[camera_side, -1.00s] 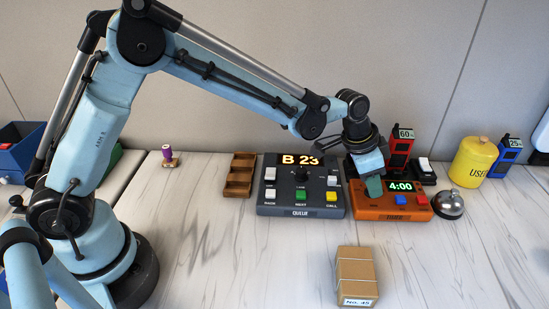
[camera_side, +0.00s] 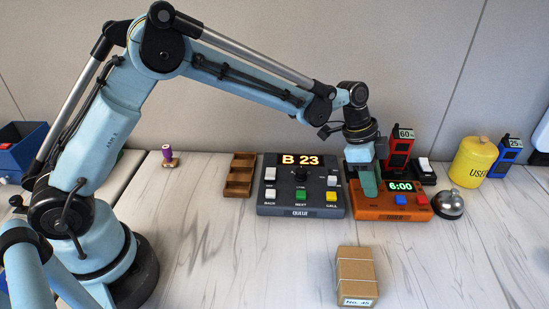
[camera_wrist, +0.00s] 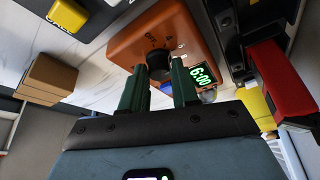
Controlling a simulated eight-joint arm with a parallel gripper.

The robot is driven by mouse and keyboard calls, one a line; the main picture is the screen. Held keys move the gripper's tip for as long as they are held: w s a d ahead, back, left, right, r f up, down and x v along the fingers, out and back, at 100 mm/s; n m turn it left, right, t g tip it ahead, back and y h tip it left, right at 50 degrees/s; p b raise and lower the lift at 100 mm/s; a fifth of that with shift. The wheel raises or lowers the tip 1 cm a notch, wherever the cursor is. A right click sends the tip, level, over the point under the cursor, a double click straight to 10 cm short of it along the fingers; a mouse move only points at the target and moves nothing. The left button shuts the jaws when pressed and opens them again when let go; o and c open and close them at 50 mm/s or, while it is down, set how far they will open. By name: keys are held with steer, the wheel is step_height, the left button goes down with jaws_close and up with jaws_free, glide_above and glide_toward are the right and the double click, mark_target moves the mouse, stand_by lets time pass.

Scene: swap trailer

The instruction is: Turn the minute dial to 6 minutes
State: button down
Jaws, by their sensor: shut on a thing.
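The orange timer box (camera_side: 390,212) stands on the table, and its display (camera_side: 401,187) reads 6:00. The same orange timer (camera_wrist: 135,45) and its display (camera_wrist: 202,75) show in the wrist view. The black minute dial (camera_wrist: 158,62) sits on the timer's top face, between my green fingertips. My gripper (camera_wrist: 160,82) is shut on the dial. In the side view my gripper (camera_side: 370,190) points down at the timer's left part and hides the dial. A blue button (camera_side: 400,199) and a red button (camera_side: 421,199) are on the timer's right side.
A grey queue panel (camera_side: 300,212) showing B 23 stands close on the left. A silver bell (camera_side: 448,205) is close on the right. Red (camera_side: 400,150) and blue (camera_side: 507,157) devices and a yellow canister (camera_side: 473,160) stand behind. A cardboard box (camera_side: 356,275) lies in front.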

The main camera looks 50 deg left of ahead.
stand_by(0.3)
steer(key=c, duration=0.9)
jaws_free()
steer(key=shift+r, duration=0.15)
steer(key=v, duration=1.2)
steer(key=s+a+n+t+y, duration=0.1)
steer(key=s+a+n+t, duration=0.1)
steer(key=s+a+n, duration=0.2)
steer(key=s+a+f+n+t+y, duration=0.1)
steer(key=s+a+n, duration=0.4)
steer(key=s, duration=0.4)
steer(key=s+a+f+n+t+y, duration=0.1)
steer(key=s+a+n+t+y, duration=0.1)
steer(key=s+a+n, duration=0.3)
steer(key=shift+s+a+t, duration=0.1)
steer(key=shift+s+t, duration=0.2)
steer(key=shift+s, duration=0.45)
